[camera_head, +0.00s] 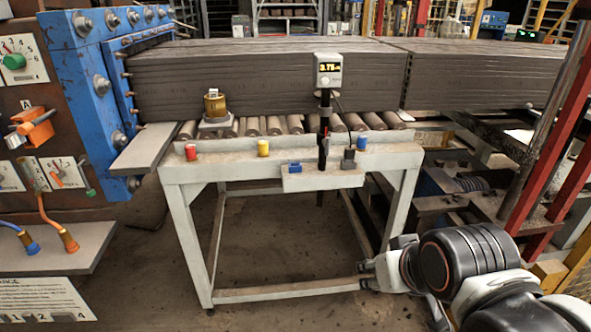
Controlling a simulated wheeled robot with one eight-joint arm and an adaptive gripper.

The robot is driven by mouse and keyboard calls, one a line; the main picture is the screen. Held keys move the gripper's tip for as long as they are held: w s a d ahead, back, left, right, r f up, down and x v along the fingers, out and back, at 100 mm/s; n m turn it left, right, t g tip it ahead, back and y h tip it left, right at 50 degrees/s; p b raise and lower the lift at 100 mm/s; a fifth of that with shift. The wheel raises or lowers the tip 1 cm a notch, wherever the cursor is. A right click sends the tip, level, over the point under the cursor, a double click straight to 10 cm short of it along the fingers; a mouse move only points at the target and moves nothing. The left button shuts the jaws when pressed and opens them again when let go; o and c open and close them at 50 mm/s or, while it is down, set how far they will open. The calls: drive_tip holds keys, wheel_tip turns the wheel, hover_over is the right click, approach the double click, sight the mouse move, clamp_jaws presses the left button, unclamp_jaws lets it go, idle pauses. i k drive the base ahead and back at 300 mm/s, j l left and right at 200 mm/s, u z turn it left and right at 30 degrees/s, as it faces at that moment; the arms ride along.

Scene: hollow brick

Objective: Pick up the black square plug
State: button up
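A small black square plug (348,160) stands at the right end of the front ledge of the grey roller table (392,158). A thin dark cable seems to run from it up towards the digital meter (328,72). A blue block (295,167) sits on the same ledge, to the left of the plug. My gripper (366,274) is low at the right, below the table top and near the table's lower right leg, well apart from the plug. Its fingers point left. They are too small here to tell whether they are open or shut.
The meter's black post (324,140) stands just left of the plug. Red (190,152) and yellow (263,148) buttons and a brass-coloured fitting (215,105) are further left. Grey brick stacks (250,85) lie behind. Red posts (552,150) rise at the right.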

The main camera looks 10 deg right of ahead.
sight(349, 154)
drive_tip(key=i+l+u, duration=0.2)
drive_tip(key=i+l, duration=0.2)
drive_tip(key=i+l+u, duration=0.2)
drive_tip(key=i+l, duration=0.15)
drive_tip(key=l, duration=0.25)
